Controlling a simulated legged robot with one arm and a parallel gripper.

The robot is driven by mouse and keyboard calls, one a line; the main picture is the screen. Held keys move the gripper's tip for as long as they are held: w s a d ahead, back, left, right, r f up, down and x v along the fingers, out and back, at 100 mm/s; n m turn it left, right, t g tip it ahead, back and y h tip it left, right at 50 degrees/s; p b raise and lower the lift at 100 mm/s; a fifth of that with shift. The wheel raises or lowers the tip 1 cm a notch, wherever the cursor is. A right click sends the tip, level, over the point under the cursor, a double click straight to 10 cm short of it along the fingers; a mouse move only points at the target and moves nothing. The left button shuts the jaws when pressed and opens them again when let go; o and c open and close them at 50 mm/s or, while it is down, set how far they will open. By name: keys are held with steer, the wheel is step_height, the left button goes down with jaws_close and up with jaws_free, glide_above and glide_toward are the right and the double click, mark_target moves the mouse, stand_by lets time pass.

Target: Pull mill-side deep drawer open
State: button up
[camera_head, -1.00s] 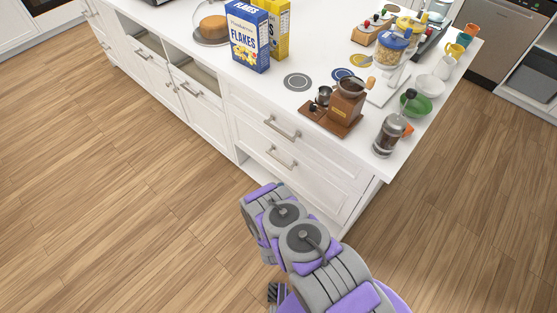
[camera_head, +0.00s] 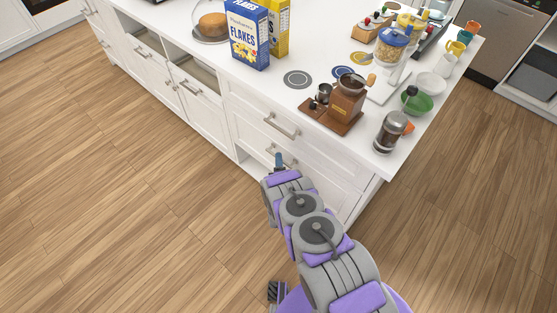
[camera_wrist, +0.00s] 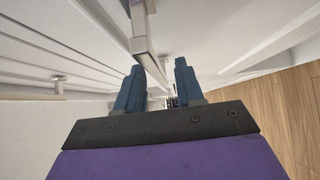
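The white island has two stacked drawers below the coffee mill (camera_head: 347,97). The upper drawer has a metal bar handle (camera_head: 282,126). The lower, deeper-looking drawer (camera_head: 335,188) has a similar handle (camera_head: 290,162), partly hidden by my gripper. The drawer fronts look closed. My gripper (camera_head: 279,160) is at the lower handle in the head view. In the wrist view, my gripper (camera_wrist: 158,72) has its two blue fingers apart. A metal handle (camera_wrist: 142,40) reaches down toward the gap, close to the left finger. I cannot tell whether they touch.
The countertop above holds a French press (camera_head: 390,131), a green bowl (camera_head: 417,103) and a cereal box (camera_head: 247,35). Open cubbies and cabinet doors (camera_head: 205,112) lie left along the island. The wooden floor (camera_head: 130,200) in front is clear.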

steer(key=shift+w+a, duration=0.1)
steer(key=shift+w, duration=0.8)
jaws_close()
steer(key=shift+s, duration=0.1)
